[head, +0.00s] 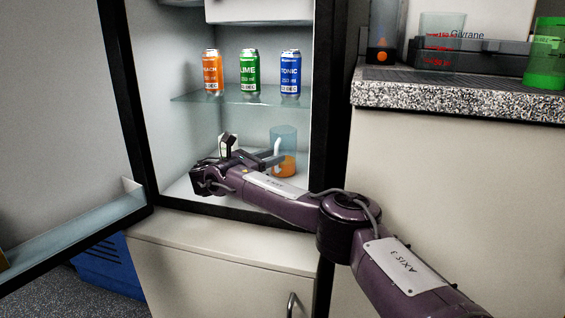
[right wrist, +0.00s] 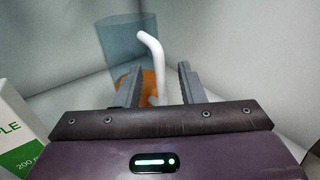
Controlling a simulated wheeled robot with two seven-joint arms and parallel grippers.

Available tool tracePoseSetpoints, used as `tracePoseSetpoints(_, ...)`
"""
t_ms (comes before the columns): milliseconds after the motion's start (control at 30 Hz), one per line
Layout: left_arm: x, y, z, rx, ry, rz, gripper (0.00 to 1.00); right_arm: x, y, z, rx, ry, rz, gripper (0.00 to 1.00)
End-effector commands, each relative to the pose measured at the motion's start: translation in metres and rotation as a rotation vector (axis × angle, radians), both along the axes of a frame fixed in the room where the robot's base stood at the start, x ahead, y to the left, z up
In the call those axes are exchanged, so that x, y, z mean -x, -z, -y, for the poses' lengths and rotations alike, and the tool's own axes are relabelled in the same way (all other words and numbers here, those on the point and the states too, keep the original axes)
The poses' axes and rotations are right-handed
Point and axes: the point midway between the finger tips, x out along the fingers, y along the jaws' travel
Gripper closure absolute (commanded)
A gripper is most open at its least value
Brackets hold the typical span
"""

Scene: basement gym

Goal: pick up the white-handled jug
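The white-handled jug (head: 285,142) stands upright on the floor of the open fridge, below the glass shelf. It is clear bluish with orange liquid in the bottom. Its white handle (head: 277,147) faces my right gripper (head: 268,157), which reaches in from the right. In the right wrist view the jug (right wrist: 122,42) is ahead, with the handle (right wrist: 158,62) showing between the fingers of the open gripper (right wrist: 158,82). I cannot tell whether a finger touches the handle. The gripper hides part of the jug's base. My left gripper is not in view.
An orange can (head: 211,72), a green can (head: 249,72) and a blue can (head: 290,73) stand on the glass shelf (head: 230,96) above. A white and green carton (right wrist: 18,130) is close on the left. The open fridge door (head: 70,110) bounds the left; a speckled counter (head: 450,100) is right.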

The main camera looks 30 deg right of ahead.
Motion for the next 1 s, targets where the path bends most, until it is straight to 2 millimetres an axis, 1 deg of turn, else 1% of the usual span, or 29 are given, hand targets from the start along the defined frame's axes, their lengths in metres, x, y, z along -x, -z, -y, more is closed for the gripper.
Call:
tracePoseSetpoints(167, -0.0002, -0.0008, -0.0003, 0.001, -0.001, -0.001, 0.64, -0.0001, -0.0007, 0.0004, 0.000, 0.000, 0.000, 0.64)
tracePoseSetpoints(200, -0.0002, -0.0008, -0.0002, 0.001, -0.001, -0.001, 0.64, -0.0001, -0.0007, 0.0004, 0.000, 0.000, 0.000, 0.66)
tracePoseSetpoints(467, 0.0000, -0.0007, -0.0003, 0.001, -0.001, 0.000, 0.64, -0.0001, -0.0004, 0.0001, 0.000, 0.000, -0.001, 1.00)
tracePoseSetpoints(1000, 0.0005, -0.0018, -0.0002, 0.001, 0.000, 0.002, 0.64, 0.0000, -0.0015, 0.0003, 0.000, 0.000, 0.001, 1.00)
